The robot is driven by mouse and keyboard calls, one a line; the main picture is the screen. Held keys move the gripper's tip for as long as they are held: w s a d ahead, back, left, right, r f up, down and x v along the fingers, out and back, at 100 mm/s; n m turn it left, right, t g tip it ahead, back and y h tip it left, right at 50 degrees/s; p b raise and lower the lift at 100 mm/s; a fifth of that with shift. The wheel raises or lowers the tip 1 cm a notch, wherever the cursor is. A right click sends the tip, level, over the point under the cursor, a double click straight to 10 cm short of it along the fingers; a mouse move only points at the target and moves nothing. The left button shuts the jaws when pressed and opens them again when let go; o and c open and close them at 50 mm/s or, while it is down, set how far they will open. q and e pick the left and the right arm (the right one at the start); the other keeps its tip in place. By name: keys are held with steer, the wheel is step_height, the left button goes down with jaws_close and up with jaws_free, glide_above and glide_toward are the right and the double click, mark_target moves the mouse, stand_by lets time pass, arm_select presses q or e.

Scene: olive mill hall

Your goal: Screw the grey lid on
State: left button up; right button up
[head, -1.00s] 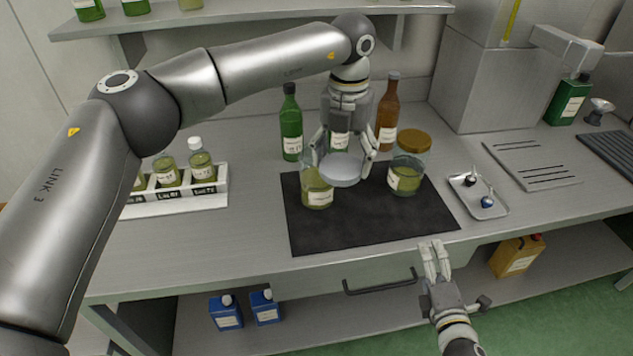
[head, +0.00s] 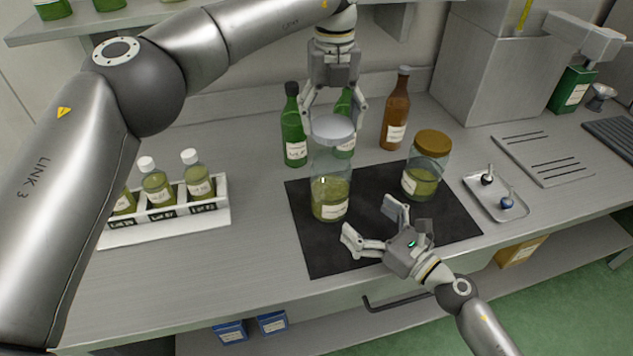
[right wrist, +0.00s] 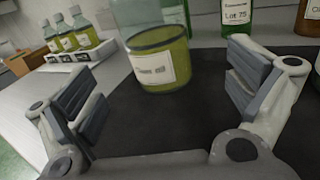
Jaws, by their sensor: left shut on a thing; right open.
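The grey lid (head: 333,128) is in my left gripper (head: 334,108), which is shut on it from above. The lid is at the mouth of a glass jar (head: 330,190) of green oil on the black mat (head: 310,250). I cannot tell whether it touches the rim. My right gripper (head: 370,228) is open and empty, low over the mat, in front of the jar. In the right wrist view the labelled jar (right wrist: 160,65) stands beyond and between the open fingers (right wrist: 165,105); its top is out of that picture.
A second jar (head: 423,172) with a brown lid stands on the mat to the right. Green bottles (head: 294,130) and a brown bottle (head: 395,115) stand behind. A small tray (head: 482,205) lies right of the mat, a bottle rack (head: 150,230) to the left.

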mark_target(328, 189)
arm_select(q)
steer(key=shift+w+a, duration=0.1)
steer(key=shift+w, duration=0.05)
arm_select(e)
steer(key=shift+w+a+f+n, duration=0.1)
steer(key=shift+a+f+n, duration=0.1)
steer(key=shift+a+n, duration=0.1)
arm_select(q)
steer(key=shift+s+d+r, duration=0.2)
steer(key=shift+s+d, duration=0.1)
steer(key=shift+s, duration=0.1)
arm_select(e)
steer(key=shift+s+d+r, duration=0.15)
steer(key=shift+s+d, duration=0.15)
arm_select(q)
steer(key=shift+w+a+f, duration=0.1)
steer(key=shift+w, duration=0.05)
arm_select(e)
steer(key=x, duration=1.2)
steer(key=shift+a, duration=0.25)
steer(key=c, duration=1.5)
arm_select(q)
steer(key=shift+f, duration=2.45)
steer(key=shift+f, duration=0.9)
steer(key=shift+f, duration=0.55)
